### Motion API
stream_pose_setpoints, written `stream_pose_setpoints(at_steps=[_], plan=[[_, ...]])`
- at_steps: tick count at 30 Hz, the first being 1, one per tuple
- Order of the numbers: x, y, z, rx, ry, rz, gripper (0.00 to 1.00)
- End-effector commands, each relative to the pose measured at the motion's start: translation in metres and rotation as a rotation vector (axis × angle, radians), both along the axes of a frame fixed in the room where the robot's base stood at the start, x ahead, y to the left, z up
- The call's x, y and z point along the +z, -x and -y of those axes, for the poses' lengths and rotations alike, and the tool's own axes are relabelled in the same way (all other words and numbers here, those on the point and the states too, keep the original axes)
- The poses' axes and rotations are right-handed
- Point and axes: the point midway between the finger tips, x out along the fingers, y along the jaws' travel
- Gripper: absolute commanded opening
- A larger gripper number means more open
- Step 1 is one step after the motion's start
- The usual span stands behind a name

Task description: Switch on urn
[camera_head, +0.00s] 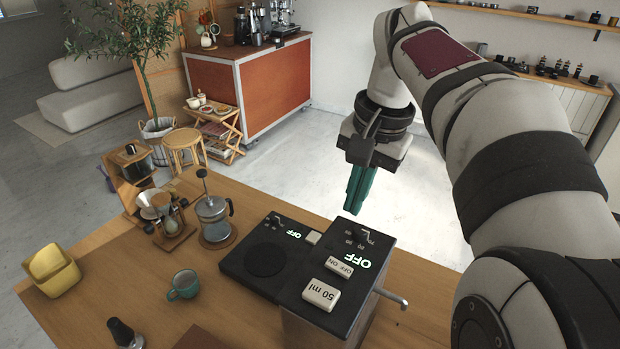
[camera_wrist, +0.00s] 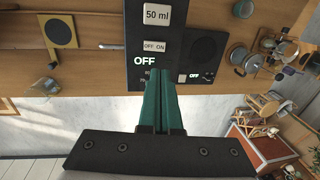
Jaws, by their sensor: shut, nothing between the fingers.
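The urn (camera_head: 322,262) is a dark box with a metal spout, standing at the table's edge. Its top carries a lit OFF display, an OFF/ON switch (camera_head: 339,267) and a larger 50 ml button (camera_head: 321,294). In the wrist view the OFF/ON switch (camera_wrist: 154,46) lies beyond the fingertips, below the 50 ml button (camera_wrist: 157,15). My gripper (camera_head: 352,211) has green fingers, shut and empty, pointing down above and behind the urn. In the wrist view my gripper's fingertips (camera_wrist: 160,72) overlap the urn's edge near the display; contact is not visible.
A black hot plate (camera_head: 266,258) with its own OFF display adjoins the urn. A French press (camera_head: 214,218), a pour-over stand (camera_head: 166,218), a teal mug (camera_head: 183,285) and a yellow container (camera_head: 51,270) stand on the wooden table. The space behind the urn is open floor.

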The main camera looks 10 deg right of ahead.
Motion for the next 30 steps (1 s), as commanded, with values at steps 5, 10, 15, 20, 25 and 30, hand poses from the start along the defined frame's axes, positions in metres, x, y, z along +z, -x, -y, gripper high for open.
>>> stream_pose_setpoints(at_steps=[5, 10, 15, 20, 25, 30], plan=[[-0.005, -0.001, -0.001, 0.001, 0.000, -0.001, 0.00], [-0.034, -0.003, -0.004, 0.001, 0.000, -0.004, 0.00], [-0.072, -0.007, -0.008, 0.002, -0.001, -0.006, 0.00], [-0.105, -0.011, -0.012, 0.001, 0.000, -0.004, 0.00], [-0.129, -0.014, -0.015, 0.001, -0.001, -0.003, 0.00], [-0.138, -0.016, -0.016, 0.001, 0.001, -0.001, 0.00]])
